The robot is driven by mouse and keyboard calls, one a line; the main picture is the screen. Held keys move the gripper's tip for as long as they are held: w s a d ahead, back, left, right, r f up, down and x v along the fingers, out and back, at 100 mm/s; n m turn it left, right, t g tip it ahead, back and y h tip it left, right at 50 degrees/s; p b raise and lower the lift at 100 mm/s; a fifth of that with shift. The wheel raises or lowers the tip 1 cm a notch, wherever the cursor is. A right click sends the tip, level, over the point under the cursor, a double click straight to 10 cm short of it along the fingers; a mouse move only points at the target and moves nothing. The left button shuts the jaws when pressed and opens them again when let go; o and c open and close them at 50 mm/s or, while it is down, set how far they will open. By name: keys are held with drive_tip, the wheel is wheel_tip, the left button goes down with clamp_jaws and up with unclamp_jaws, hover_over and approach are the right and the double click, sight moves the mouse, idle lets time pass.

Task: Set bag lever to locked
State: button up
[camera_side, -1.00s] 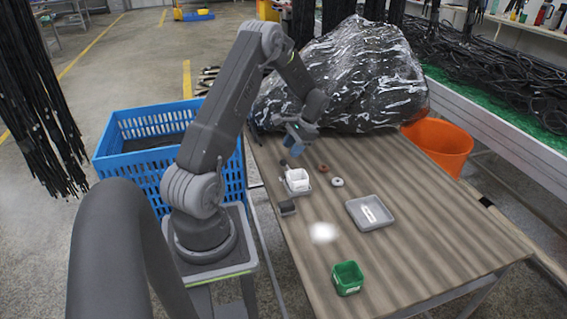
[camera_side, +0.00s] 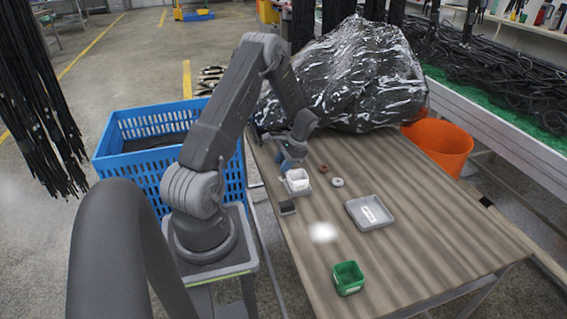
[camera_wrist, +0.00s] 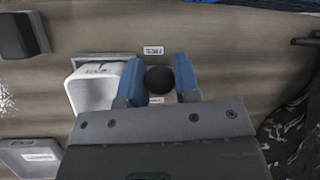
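The bag lever shows in the wrist view as a round black knob (camera_wrist: 159,79) between my gripper's blue fingers (camera_wrist: 160,82). The lever's shaft is hidden. A small white label (camera_wrist: 153,50) lies above the knob and another (camera_wrist: 155,100) is partly hidden below it; their text is unreadable. In the side view my gripper (camera_side: 287,162) is low over the table, just behind the white container (camera_side: 298,182), and hides the lever.
The white container (camera_wrist: 97,86) is close beside my left finger in the wrist view. A dark block (camera_side: 287,207), two small rings (camera_side: 337,182), a grey tray (camera_side: 370,213) and a green bin (camera_side: 348,278) are on the table. The large wrapped bag (camera_side: 345,80) is behind.

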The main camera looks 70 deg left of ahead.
clamp_jaws()
drive_tip(key=shift+w, duration=0.1)
drive_tip(key=g, duration=0.1)
drive_tip(key=w+g, duration=0.1)
drive_tip(key=g, duration=0.1)
drive_tip(key=w+g, duration=0.1)
drive_tip(key=shift+w+r+g, duration=0.2)
drive_tip(key=shift+r+g, duration=0.1)
drive_tip(key=shift+g, duration=0.1)
drive_tip(key=shift+w+g, duration=0.5)
drive_tip(key=shift+g, duration=0.55)
drive_tip(key=shift+w+g, duration=0.5)
drive_tip(key=shift+g, duration=0.55)
drive_tip(key=shift+o, duration=1.9)
unclamp_jaws()
